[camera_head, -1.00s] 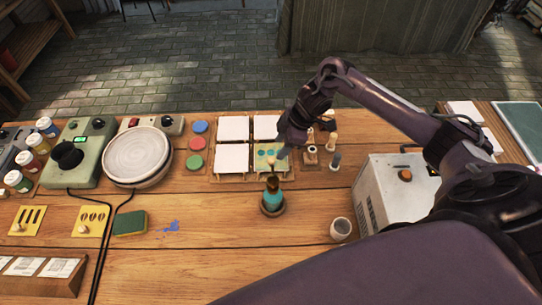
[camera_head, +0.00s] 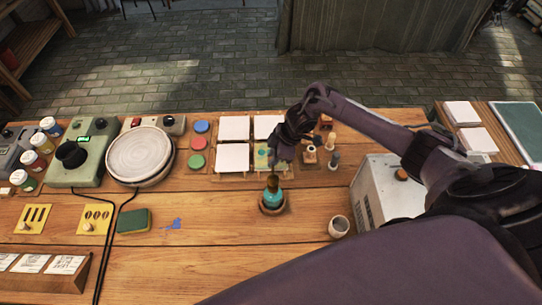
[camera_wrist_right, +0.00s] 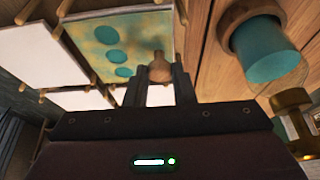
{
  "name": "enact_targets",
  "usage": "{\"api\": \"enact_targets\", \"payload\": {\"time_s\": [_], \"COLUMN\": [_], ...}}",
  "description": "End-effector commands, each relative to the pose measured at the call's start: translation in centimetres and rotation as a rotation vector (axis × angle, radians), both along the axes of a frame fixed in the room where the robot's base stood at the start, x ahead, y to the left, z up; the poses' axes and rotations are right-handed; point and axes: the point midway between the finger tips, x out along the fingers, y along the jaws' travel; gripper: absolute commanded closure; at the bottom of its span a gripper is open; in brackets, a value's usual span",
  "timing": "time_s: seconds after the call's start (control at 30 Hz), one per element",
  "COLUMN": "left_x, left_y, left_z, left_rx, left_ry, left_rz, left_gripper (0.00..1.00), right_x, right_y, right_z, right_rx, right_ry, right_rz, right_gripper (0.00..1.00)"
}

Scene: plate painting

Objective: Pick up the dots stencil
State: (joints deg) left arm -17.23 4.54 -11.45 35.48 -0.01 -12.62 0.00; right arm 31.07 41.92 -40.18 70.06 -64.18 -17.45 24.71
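The dots stencil (camera_wrist_right: 128,36) is a yellowish, paint-smeared plate with teal round dots and a wooden knob (camera_wrist_right: 160,68). It lies on the front right of the white tiles, partly hidden by my right arm in the head view (camera_head: 262,160). My right gripper (camera_wrist_right: 160,80) points down at the stencil, with its fingers on either side of the knob. I cannot tell whether they press on it. The stencil looks flat on the tile. My left gripper is out of view.
A teal bottle (camera_head: 272,195) stands in a wooden holder just in front of the tiles. Small wooden-handled tools (camera_head: 331,140) stand to the right, by a white box (camera_head: 385,188). Two yellow stencils (camera_head: 34,217) (camera_head: 95,217) lie at left. The front middle table is mostly clear.

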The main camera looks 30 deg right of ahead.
Motion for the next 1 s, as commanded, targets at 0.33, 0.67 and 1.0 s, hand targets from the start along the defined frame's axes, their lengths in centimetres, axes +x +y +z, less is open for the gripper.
{"api": "enact_targets", "payload": {"time_s": [0.33, 0.67, 1.0], "left_x": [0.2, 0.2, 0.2], "left_y": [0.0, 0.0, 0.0], "left_z": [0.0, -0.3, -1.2], "left_rx": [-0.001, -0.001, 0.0], "left_ry": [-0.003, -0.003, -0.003], "left_rz": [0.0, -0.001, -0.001], "left_gripper": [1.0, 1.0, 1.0], "right_x": [0.0, 0.1, 0.2], "right_y": [0.0, -0.1, -0.1], "right_z": [0.0, 2.9, 13.0], "right_rx": [0.0, -0.001, -0.004], "right_ry": [0.0, -0.005, -0.01], "right_rz": [0.0, 0.001, 0.001], "right_gripper": [1.0, 1.0, 1.0]}}
